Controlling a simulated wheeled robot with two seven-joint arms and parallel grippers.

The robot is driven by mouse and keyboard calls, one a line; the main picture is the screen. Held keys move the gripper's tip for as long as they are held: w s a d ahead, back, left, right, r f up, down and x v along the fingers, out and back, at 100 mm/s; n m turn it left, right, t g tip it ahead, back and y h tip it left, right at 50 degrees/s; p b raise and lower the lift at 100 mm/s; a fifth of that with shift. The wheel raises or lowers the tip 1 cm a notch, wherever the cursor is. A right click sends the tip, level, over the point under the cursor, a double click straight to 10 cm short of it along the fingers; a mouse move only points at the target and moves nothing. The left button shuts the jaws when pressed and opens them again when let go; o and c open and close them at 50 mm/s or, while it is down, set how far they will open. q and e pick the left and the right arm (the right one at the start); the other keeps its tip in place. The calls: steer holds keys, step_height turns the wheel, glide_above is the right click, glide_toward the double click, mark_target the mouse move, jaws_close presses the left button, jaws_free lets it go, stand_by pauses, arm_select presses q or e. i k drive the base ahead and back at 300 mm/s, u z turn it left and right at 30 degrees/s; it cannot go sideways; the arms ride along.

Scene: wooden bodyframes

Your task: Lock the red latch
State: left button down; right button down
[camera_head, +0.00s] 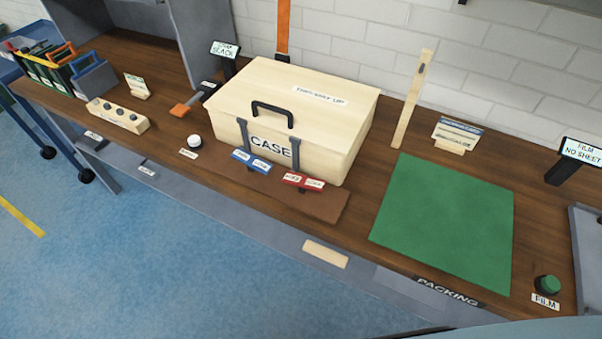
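A pale wooden case (345,110) with a black handle (272,112) and a "CASE" label stands closed on the brown workbench. Two dark grey straps run down its front, a left one (244,135) and a right one (295,153). Red tags (303,181) with white lettering sit at the foot of the right strap, and blue tags (250,161) at the foot of the left one. The lettering on the tags is too small to read surely. I cannot tell whether the red latch is locked. Neither gripper is in view.
A brown mat (322,206) lies before the case, and a green mat (448,218) to its right. A white button (194,141) and a wooden block with dark knobs (117,116) are to the left. A green button (547,285) is at the right. White brick wall stands behind.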

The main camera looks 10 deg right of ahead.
mark_target(291, 178)
steer(key=u, duration=1.8)
steer(key=k, duration=0.5)
steer(key=z, duration=0.7)
